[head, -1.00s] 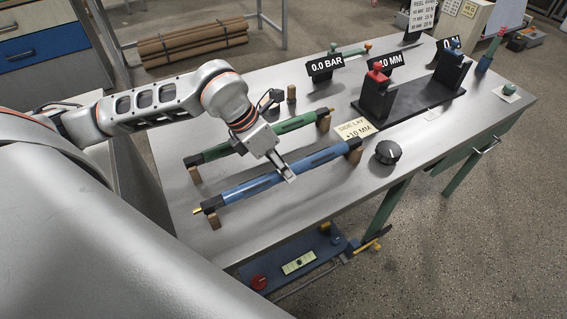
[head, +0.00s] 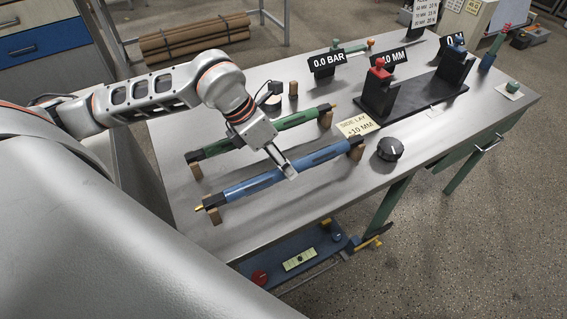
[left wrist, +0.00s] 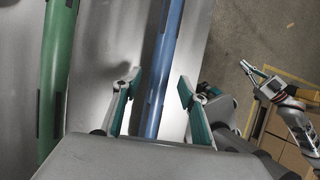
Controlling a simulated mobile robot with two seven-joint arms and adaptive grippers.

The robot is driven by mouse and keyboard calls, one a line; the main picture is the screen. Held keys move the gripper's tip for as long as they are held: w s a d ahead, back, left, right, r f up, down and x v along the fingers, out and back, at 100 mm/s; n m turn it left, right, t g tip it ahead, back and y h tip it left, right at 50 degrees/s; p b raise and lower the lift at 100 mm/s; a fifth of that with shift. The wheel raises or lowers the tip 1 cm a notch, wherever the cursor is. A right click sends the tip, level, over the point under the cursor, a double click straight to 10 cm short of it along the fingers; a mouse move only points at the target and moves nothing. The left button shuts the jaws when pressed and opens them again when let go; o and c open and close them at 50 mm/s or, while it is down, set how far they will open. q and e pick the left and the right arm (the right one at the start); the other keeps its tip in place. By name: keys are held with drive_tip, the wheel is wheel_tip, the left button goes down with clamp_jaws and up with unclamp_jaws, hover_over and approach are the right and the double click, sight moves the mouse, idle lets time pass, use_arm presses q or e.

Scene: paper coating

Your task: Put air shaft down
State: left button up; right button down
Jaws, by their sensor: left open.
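The blue air shaft (head: 265,184) lies along the near side of the table, its ends on small wooden blocks (head: 214,215). My left gripper (head: 291,172) is over the shaft's middle. In the left wrist view my left gripper (left wrist: 159,82) is open, with one green-padded finger on each side of the blue shaft (left wrist: 163,70) and gaps between. A green shaft (head: 258,133) lies behind it on similar blocks; it also shows in the left wrist view (left wrist: 54,85). My right gripper (left wrist: 258,73) appears small at the right of the left wrist view; its opening is unclear.
A black knob (head: 390,148) and a "SIDE LAY" card (head: 357,125) lie right of the blue shaft. A black stand with a red-topped post (head: 379,90) is beyond. A blue lower shelf (head: 300,257) holds a red knob. The table's front edge is close to the shaft.

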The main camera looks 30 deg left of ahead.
use_arm(q)
drive_tip(key=v, duration=1)
drive_tip(key=shift+r, duration=0.35)
drive_tip(key=shift+s+a, duration=0.1)
